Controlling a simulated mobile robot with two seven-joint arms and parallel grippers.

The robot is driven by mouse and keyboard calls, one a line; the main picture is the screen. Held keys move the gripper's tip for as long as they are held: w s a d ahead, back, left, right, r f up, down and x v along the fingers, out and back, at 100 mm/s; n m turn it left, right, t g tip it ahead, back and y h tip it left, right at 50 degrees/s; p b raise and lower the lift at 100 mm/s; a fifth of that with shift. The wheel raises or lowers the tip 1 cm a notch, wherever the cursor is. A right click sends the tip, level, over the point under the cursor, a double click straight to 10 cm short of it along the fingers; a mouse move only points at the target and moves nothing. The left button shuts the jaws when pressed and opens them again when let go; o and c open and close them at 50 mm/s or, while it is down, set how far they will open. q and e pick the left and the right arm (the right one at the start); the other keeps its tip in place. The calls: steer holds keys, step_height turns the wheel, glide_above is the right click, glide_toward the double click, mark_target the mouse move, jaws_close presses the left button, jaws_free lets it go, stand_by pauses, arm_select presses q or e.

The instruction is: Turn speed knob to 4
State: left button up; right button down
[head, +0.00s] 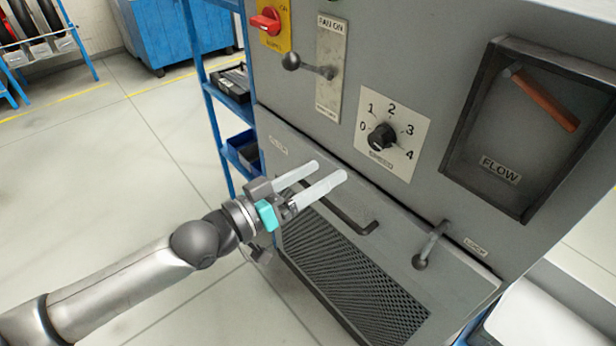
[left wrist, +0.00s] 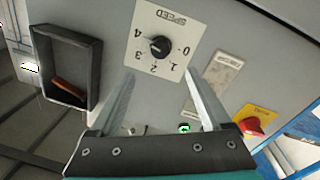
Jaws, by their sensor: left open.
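The black speed knob (head: 383,137) sits on a pale dial plate (head: 420,115) marked 0 to 4 on the grey panel. I cannot tell for sure which number it points at. In the left wrist view the knob (left wrist: 159,47) and plate (left wrist: 178,63) appear upside down, beyond and between the fingers. My left gripper (head: 331,171) is open and empty, below and left of the knob in the head view, apart from it. Its fingers (left wrist: 160,75) point toward the panel. My right gripper is in neither view.
A fan lever (head: 310,66) and a red switch (head: 265,21) are left of the dial. A framed FLOW recess (head: 488,174) is right. Below are a door handle (head: 345,210), a latch lever (head: 430,245) and a mesh grille (head: 350,285). Blue shelving (head: 215,100) stands left.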

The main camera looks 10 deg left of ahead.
arm_select(q)
steer(key=shift+v, duration=0.85)
steer(key=w+a+f+n+g+y, duration=0.1)
steer(key=a+f+y, duration=0.35)
steer(key=f, duration=0.75)
steer(key=a+f+n+g+y, duration=0.1)
steer(key=a+f+y, duration=0.3)
steer(key=f, duration=0.7)
steer(key=s+a+f+g+y+b, duration=0.1)
steer(key=s+a+f+g, duration=0.15)
steer(key=s+f, duration=0.4)
steer(key=s+a+f+g+y, duration=0.1)
steer(key=s+a+f, duration=0.2)
steer(key=f, duration=0.7)
steer(key=s+d+f+g, duration=0.1)
steer(key=s+f+g, duration=0.1)
steer(key=s+f, duration=0.3)
steer(key=s+d+f+m+g, duration=0.1)
steer(key=s+f, duration=0.4)
steer(key=s, duration=0.9)
steer(key=s+d+f+g+y, duration=0.1)
steer(key=s+f+g, duration=0.3)
steer(key=s, duration=0.6)
steer(key=shift+d+f+g+b, duration=0.35)
steer(key=shift+d+f, duration=0.25)
steer(key=shift+d, duration=0.3)
